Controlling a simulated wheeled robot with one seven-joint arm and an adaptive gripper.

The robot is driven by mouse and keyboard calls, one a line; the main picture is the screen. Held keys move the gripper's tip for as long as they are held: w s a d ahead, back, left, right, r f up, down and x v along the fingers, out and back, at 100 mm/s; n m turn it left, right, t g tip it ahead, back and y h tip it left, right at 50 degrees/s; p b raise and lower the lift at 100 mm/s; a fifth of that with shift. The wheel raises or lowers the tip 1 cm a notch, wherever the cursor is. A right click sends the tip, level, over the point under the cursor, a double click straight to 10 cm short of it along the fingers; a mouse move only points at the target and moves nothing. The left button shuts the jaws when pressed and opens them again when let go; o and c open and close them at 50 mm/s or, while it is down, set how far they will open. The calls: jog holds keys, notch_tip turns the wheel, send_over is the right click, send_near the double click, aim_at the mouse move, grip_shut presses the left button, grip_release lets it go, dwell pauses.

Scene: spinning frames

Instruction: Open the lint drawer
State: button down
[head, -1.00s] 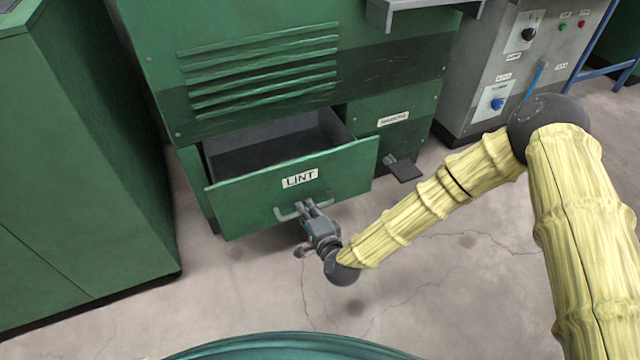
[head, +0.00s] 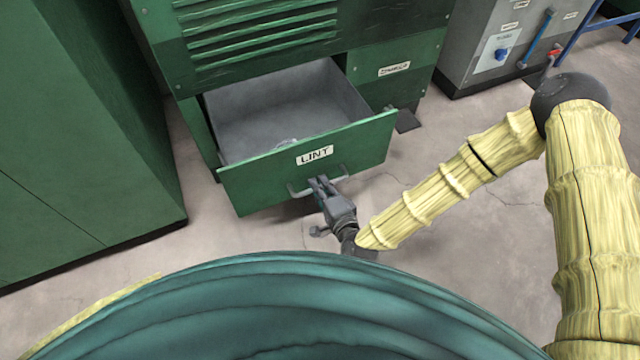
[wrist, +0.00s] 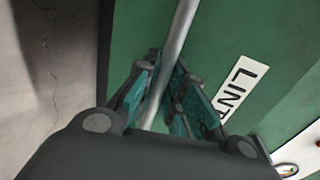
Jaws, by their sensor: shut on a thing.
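The lint drawer (head: 250,183) is a green drawer with a white LINT label. It stands well out of the green machine, and its grey inside shows. A grey bar handle (head: 299,193) runs across its front below the label; it also shows in the wrist view (wrist: 180,35). My gripper (head: 322,187) is at the handle, with its fingers closed around the bar. In the wrist view my gripper (wrist: 163,100) has its fingers on both sides of the bar. A small pale thing (head: 287,142) lies in the drawer near its front; I cannot tell what it is.
A tall green cabinet (head: 75,120) stands to the left. A dark pedal (head: 407,121) sticks out low, right of the drawer. A grey control cabinet (head: 490,50) stands at the back right. Bare concrete floor (head: 225,240) lies in front of the drawer.

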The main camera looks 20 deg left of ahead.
jog(key=c, duration=1.5)
grip_release()
jog(key=v, duration=1.2)
jog(key=shift+f, duration=0.1)
jog(key=s+d+f+n+g+h, duration=0.35)
jog(key=d+f, duration=0.25)
jog(key=d, duration=0.2)
jog(key=s+d+f+n+g+h, duration=0.2)
jog(key=s+d+f+g+h, duration=0.15)
jog(key=d+f, duration=0.4)
jog(key=s+d+n+g+h, duration=0.15)
jog(key=s+d, duration=0.25)
jog(key=d, duration=0.6)
jog(key=s+d+n+g+h, duration=0.1)
jog(key=s+d+g+h, duration=0.2)
jog(key=d, duration=0.6)
jog(key=shift+t, duration=0.55)
jog(key=r+p, duration=3.7)
jog(key=shift+s+d+r+p, duration=0.2)
jog(key=shift+s+r+p, duration=0.2)
